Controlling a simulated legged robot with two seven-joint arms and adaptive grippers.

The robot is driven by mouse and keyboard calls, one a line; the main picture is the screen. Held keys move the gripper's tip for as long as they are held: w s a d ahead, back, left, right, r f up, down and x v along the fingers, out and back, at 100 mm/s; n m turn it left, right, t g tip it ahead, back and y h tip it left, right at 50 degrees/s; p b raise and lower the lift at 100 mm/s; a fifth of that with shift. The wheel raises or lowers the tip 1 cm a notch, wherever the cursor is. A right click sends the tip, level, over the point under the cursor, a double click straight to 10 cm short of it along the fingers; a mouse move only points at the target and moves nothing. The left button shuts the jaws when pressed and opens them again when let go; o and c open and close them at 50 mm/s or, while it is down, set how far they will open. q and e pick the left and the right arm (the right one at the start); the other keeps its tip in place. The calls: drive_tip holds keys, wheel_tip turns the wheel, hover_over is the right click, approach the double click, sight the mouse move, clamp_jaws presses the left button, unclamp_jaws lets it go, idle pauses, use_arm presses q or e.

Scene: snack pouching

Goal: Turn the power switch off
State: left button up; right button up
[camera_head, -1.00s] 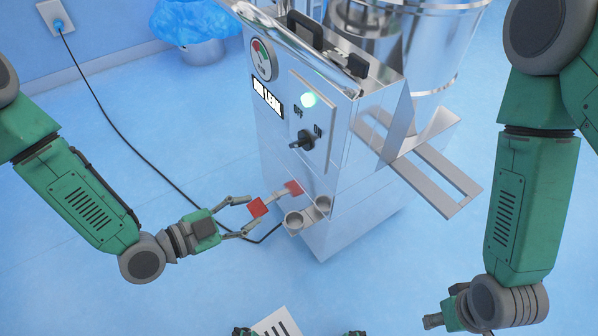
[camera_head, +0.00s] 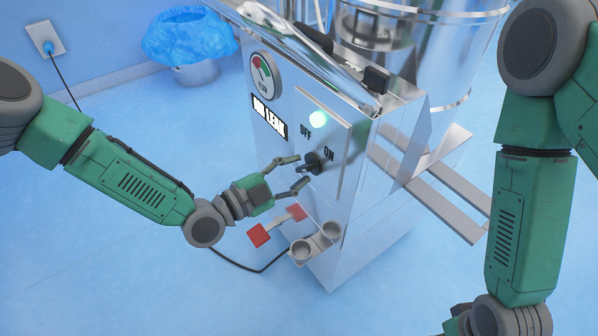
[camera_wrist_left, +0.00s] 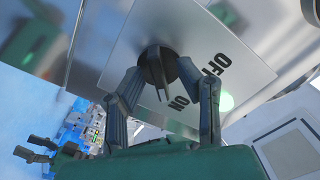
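The power switch (camera_head: 314,163) is a black rotary knob on the front panel of the steel machine (camera_head: 375,150), with OFF and ON labels above it. Its pointer is turned toward the ON label, and the green lamp (camera_head: 318,119) above is lit. My left gripper (camera_head: 297,171) is open just in front of the knob. In the left wrist view the knob (camera_wrist_left: 158,68) sits between the two spread fingers (camera_wrist_left: 163,95); I cannot tell whether they touch it.
Red paddles (camera_head: 259,235) and small metal cups (camera_head: 301,250) stick out below the knob. A gauge (camera_head: 263,76) is on the panel's upper left. A black cable runs over the floor to a wall socket (camera_head: 45,40). A blue-lined bin (camera_head: 190,40) stands behind.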

use_arm(q)
drive_tip(key=shift+w+d, duration=0.25)
drive_tip(key=shift+d, duration=0.65)
drive_tip(key=shift+a, duration=0.1)
clamp_jaws()
drive_tip(key=shift+a, duration=0.1)
